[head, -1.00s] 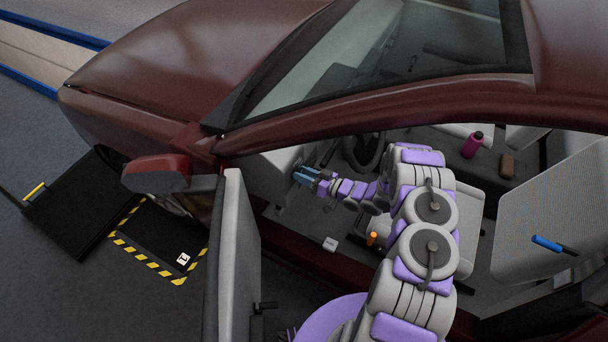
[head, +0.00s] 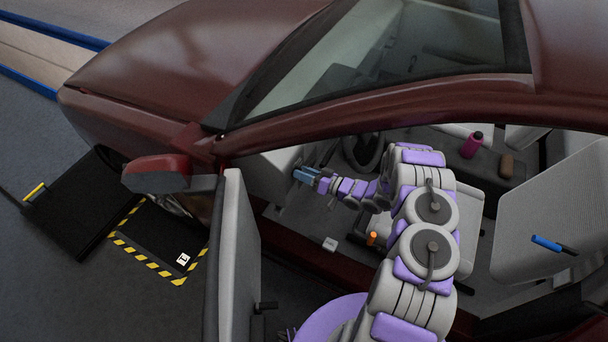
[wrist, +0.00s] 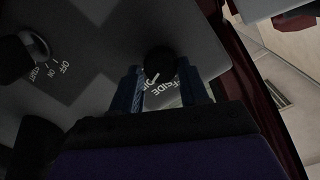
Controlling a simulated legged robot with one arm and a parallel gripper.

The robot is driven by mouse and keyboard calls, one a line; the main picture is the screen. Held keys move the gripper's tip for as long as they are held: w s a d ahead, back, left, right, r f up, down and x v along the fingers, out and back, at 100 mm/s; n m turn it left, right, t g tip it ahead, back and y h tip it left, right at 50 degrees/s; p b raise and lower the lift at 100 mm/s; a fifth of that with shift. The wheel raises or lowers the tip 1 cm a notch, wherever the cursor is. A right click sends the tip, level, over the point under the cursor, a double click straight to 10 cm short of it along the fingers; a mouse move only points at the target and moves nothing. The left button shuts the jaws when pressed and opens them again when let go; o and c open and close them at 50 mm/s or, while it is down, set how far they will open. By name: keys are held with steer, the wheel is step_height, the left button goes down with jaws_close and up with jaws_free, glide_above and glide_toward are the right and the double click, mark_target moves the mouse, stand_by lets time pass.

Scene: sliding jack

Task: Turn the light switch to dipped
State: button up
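In the head view my gripper (head: 306,174) reaches through the open door to the dashboard's near end. The knob itself is hidden there.
An ignition switch (wrist: 36,47) marked OFF, ON and START is at the wrist view's left. The steering wheel (head: 362,152) is right of my gripper. The open door (head: 238,245) stands to its left. A pink bottle (head: 471,145) lies farther inside.

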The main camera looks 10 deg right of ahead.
steer(key=o, duration=0.4)
steer(key=shift+f, duration=0.1)
steer(key=shift+d, duration=0.1)
steer(key=f+p+v, duration=0.1)
steer(key=v, duration=1.6)
steer(key=shift+r, duration=0.5)
steer(key=shift+s+d, duration=0.1)
steer(key=shift+s, duration=0.05)
